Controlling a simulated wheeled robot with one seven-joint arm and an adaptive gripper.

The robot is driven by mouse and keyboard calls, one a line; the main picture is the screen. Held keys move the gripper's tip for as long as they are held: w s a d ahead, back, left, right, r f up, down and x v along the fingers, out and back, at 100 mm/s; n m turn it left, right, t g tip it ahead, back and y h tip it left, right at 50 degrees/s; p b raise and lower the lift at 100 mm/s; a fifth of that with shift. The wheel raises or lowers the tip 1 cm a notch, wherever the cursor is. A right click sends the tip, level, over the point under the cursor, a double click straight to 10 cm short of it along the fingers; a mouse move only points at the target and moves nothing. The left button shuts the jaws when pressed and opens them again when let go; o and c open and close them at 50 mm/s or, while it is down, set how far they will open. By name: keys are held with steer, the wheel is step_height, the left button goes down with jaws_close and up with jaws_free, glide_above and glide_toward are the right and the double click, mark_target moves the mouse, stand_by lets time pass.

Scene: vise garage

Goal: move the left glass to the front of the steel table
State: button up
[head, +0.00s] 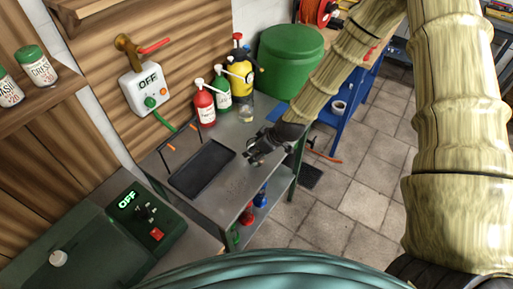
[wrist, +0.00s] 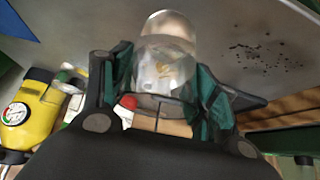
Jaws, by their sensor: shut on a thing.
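My gripper (head: 262,151) is low over the right part of the steel table (head: 232,186). In the wrist view its two fingers with green pads are closed around a clear glass (wrist: 167,58), which sits between them. The held glass is hard to make out in the head view. Another clear glass (head: 246,113) stands on the table at the back, in front of the yellow bottle. It also seems to show in the wrist view (wrist: 66,88), at the left. I cannot tell whether the held glass touches the table.
A black tray (head: 202,168) lies on the table left of my gripper. Red (head: 204,105), green (head: 222,92) and yellow (head: 240,76) bottles stand along the back. A green bin (head: 290,62) is behind. The front-right tabletop is bare.

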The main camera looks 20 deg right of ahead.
steer(key=shift+f, duration=0.3)
steer(key=o, duration=1.3)
steer(key=shift+r, duration=0.1)
steer(key=shift+r, duration=0.15)
steer(key=shift+b+v, duration=1.45)
steer(key=shift+v, duration=4.5)
steer(key=s+f+m+g+h, duration=0.1)
steer(key=s+f+m, duration=0.1)
steer(key=s+f, duration=0.7)
steer(key=s+f+m+g+h, duration=0.1)
steer(key=s+f+m+g, duration=0.1)
steer(key=s+f, duration=0.6)
steer(key=s+f+m+g+h, duration=0.2)
steer(key=s+f+m, duration=0.2)
steer(key=s+f, duration=0.5)
steer(key=shift+s+a+f, duration=0.1)
steer(key=shift+s+f, duration=0.05)
steer(key=shift+s, duration=1.2)
steer(key=shift+s+a+f, duration=0.1)
steer(key=shift+s+f, duration=0.05)
steer(key=shift+s, duration=1.25)
